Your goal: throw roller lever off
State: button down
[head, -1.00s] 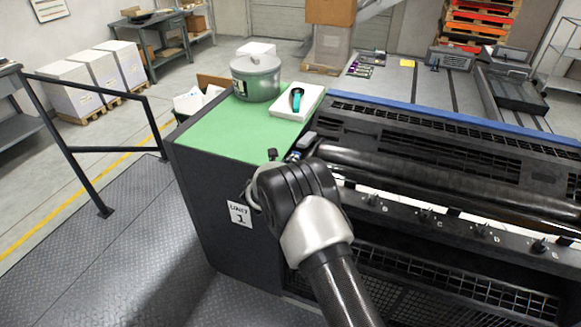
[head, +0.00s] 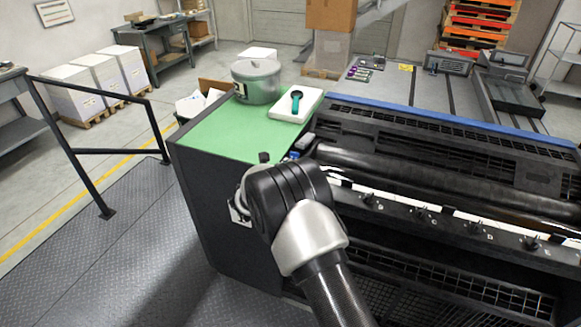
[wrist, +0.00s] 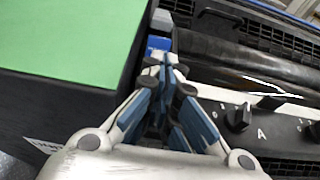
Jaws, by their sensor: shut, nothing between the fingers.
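A small blue part with a grey block beside it sits at the left end of the black roller (head: 400,175); I take this as the roller lever (head: 294,155), though its exact shape and setting are unclear. In the wrist view the blue part (wrist: 157,45) is just beyond my fingertips. My gripper (wrist: 164,66) is shut and empty, its tips close to the blue part; I cannot tell whether they touch. In the head view my own wrist hides the gripper. The tips also cover part of the lever area.
A green-topped cabinet (head: 225,135) stands left of the roller, bearing a metal pot (head: 256,82) and a white tray (head: 280,108) with a teal tool. Black knobs, including A (wrist: 238,118), line the front rail. A railing (head: 85,150) stands at left beside open floor plates.

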jog(key=p+v, duration=0.1)
jog(key=v, duration=0.7)
jog(key=shift+r, duration=0.4)
jog(key=shift+a, duration=0.15)
